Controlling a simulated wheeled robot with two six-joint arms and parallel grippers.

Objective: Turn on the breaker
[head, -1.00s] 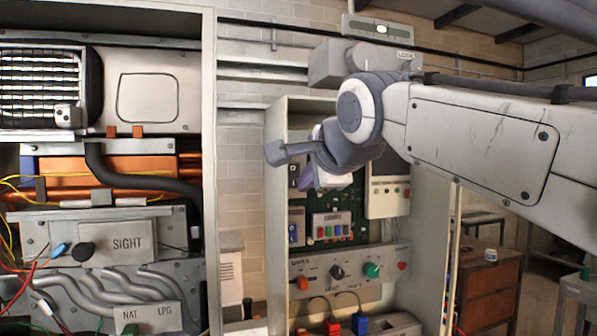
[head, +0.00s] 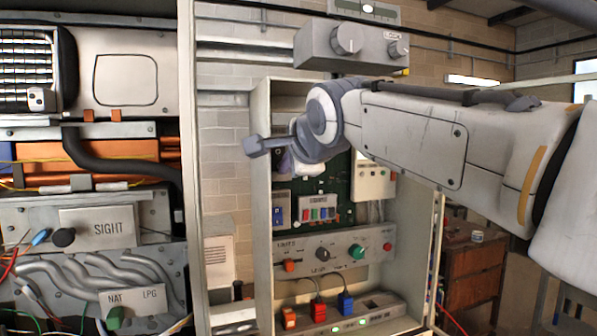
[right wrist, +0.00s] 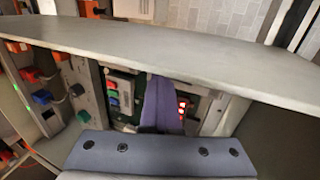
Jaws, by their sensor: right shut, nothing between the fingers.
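An open cabinet (head: 262,190) stands in the middle of the head view with a green circuit board inside. A switch block (head: 318,208) with small coloured switches and a blue switch unit (head: 280,209) sit on its left half. I cannot tell for sure which part is the breaker. My right gripper (head: 283,166) is in front of the cabinet's upper part, partly hidden by my wrist. In the right wrist view its purple-grey fingers (right wrist: 160,104) are together and empty, between the coloured switches (right wrist: 112,96) and a red-lit part (right wrist: 183,106). Contact is not clear. My left gripper is out of view.
A control panel (head: 330,252) with knobs is below the board, with red and blue plugs (head: 318,311) under it. The cabinet's wall edge (right wrist: 150,50) crosses the wrist view close by. A grey knob box (head: 350,45) is above. Heater equipment (head: 98,228) stands at left.

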